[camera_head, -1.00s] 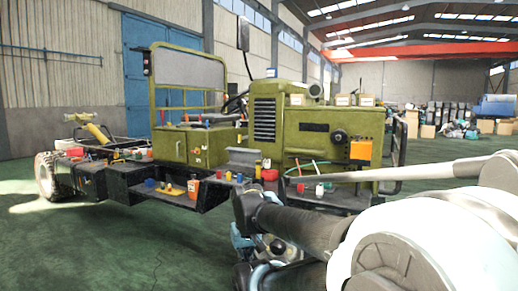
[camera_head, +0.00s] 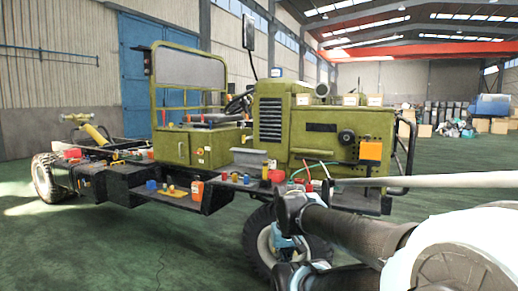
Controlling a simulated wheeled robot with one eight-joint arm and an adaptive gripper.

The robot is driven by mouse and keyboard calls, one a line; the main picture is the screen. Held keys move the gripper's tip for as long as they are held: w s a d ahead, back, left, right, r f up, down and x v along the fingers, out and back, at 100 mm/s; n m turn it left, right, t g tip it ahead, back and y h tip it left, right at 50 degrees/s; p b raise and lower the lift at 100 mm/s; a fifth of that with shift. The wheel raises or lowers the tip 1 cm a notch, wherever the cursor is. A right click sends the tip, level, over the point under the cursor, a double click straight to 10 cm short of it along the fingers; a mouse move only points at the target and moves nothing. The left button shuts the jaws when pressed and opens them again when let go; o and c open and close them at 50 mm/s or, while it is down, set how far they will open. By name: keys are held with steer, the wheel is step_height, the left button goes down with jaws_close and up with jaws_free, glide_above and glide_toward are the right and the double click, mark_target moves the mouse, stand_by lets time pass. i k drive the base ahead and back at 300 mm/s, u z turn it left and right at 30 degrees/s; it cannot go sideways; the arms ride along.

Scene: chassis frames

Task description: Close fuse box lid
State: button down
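A green vehicle chassis stands across the middle of the head view. A green box (camera_head: 197,148) with small labels sits on it left of the engine cover. An orange box (camera_head: 371,151) is fixed to the right end of the engine cover. I cannot tell which of these is the fuse box, and no open lid is clear. My arm reaches in from the lower right, with dark links beside the front wheel. Pale blue-grey parts (camera_head: 281,240) show between those links, probably my gripper. Its fingertips are not clear, and I see nothing held.
The front wheel (camera_head: 258,243) is partly behind my arm. A black side shelf (camera_head: 176,195) holds small coloured items. More small parts lie along the chassis. A pale rod (camera_head: 440,181) crosses at the right. The green floor at front left is clear.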

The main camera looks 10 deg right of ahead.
mark_target(243, 158)
steer(key=i, duration=1)
